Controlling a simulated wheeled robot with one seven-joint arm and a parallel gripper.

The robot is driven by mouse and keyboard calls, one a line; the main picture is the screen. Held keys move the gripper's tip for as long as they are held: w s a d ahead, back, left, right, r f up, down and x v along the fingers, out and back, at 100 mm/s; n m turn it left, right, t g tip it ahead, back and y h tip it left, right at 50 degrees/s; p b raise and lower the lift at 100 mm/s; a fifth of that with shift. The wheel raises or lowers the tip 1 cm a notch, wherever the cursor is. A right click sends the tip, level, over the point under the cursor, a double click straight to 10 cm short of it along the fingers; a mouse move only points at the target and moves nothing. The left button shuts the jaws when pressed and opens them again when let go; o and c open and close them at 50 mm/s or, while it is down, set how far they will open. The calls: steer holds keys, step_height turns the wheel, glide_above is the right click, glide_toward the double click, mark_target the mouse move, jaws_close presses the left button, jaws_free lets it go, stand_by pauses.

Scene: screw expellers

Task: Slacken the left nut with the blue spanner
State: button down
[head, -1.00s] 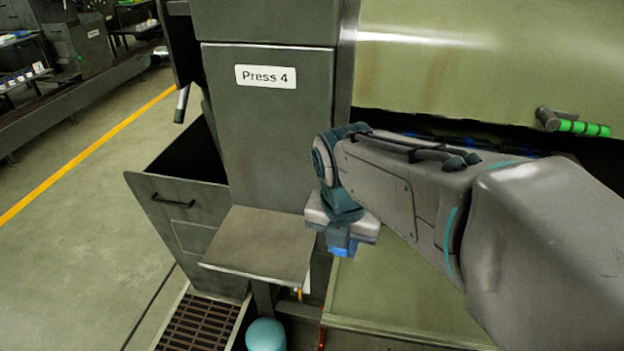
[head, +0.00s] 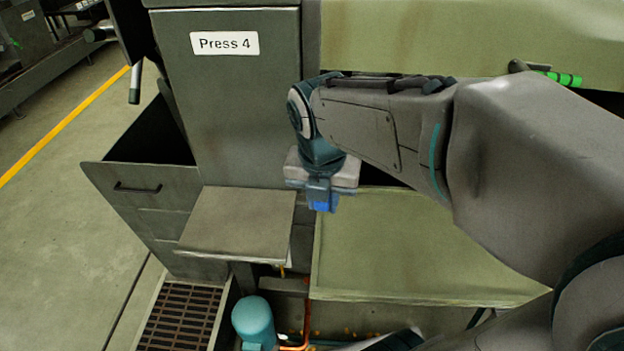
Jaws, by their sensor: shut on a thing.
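My gripper (head: 322,207) hangs pointing down in front of the press marked "Press 4" (head: 225,100), just right of the small grey shelf (head: 240,222). It is shut on a blue thing (head: 325,202), which shows as a short blue piece below the gripper body. It may be the blue spanner, but its shape is too small and hidden to tell. The left nut is not visible in this view. My arm covers part of the dark opening under the green cover.
A pale green panel (head: 400,245) lies below my arm. A green-ringed handle (head: 557,78) is at the upper right. An open grey bin (head: 150,205), a floor grate (head: 180,318) and a blue-green rounded cylinder (head: 254,322) are at lower left. The floor at left is clear.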

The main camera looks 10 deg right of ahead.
steer(key=shift+w+d+f, duration=0.2)
steer(key=shift+w+d, duration=0.25)
steer(key=shift+w, duration=0.95)
steer(key=shift+w+d+f, duration=0.15)
steer(key=shift+w+d, duration=0.3)
steer(key=shift+w, duration=0.95)
steer(key=shift+w+d+f, duration=0.2)
steer(key=shift+w+d, duration=0.25)
steer(key=shift+w, duration=0.95)
steer(key=shift+w+f+b, duration=0.15)
steer(key=shift+f+b, duration=0.1)
steer(key=shift+b, duration=0.1)
steer(key=shift+f+b, duration=0.4)
steer(key=shift+f, duration=0.15)
steer(key=shift+f+b, duration=0.85)
steer(key=shift+f, duration=0.45)
steer(key=shift+d, duration=0.1)
steer(key=shift+s+d+n, duration=0.25)
steer(key=shift+d+n, duration=0.15)
steer(key=shift+d, duration=0.05)
steer(key=shift+s+d+n, duration=0.2)
steer(key=shift+d+n, duration=0.2)
steer(key=shift+d, duration=0.05)
